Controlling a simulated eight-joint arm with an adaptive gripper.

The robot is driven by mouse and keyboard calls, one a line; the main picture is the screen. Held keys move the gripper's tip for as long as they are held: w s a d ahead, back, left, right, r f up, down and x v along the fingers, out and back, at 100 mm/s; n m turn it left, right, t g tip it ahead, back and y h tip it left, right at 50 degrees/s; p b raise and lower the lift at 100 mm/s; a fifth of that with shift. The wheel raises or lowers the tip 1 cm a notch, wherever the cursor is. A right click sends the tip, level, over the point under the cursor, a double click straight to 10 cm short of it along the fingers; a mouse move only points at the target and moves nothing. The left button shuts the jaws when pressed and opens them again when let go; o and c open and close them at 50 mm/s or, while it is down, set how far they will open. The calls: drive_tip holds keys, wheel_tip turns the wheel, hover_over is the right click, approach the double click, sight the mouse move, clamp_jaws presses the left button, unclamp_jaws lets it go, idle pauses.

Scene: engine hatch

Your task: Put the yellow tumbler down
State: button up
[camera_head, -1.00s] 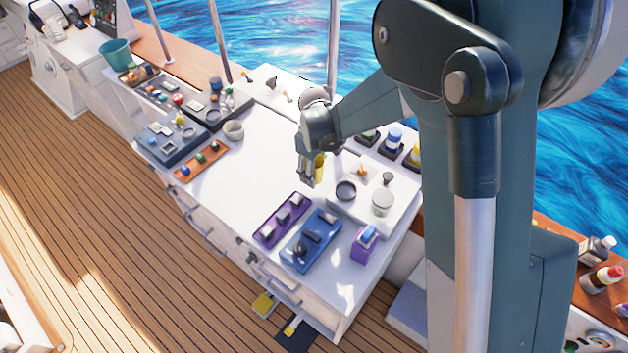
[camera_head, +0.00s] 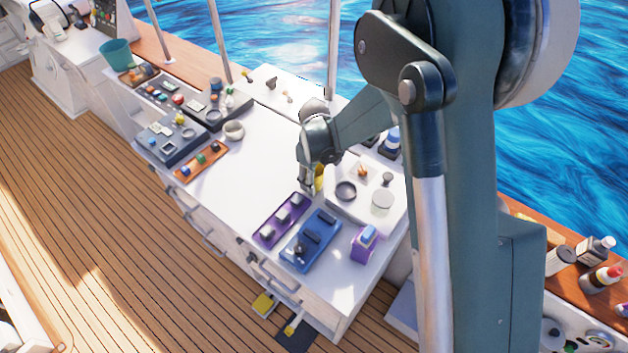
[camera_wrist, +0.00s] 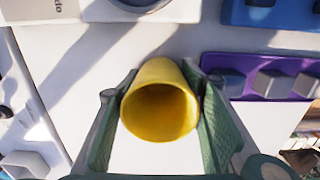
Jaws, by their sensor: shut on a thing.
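The yellow tumbler (camera_wrist: 160,101) sits between the two pads of my gripper (camera_wrist: 159,115) in the wrist view, its open mouth facing the camera. My gripper is shut on it. In the head view the tumbler (camera_head: 319,178) shows as a small yellow patch, partly hidden by my gripper (camera_head: 308,188). It is over the white counter (camera_head: 245,185), between the purple tray and the white board. I cannot tell whether its base touches the counter.
A purple tray (camera_head: 268,236) and a blue tray (camera_head: 296,262) lie in front of my gripper. A white board (camera_head: 340,207) with a dark ring (camera_head: 346,191) lies to the right. The counter left of my gripper is clear.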

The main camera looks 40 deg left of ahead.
drive_tip(key=shift+f, duration=0.2)
drive_tip(key=o, duration=0.9)
drive_tip(key=shift+r, duration=0.1)
drive_tip(key=shift+r, duration=0.15)
drive_tip(key=shift+r, duration=6)
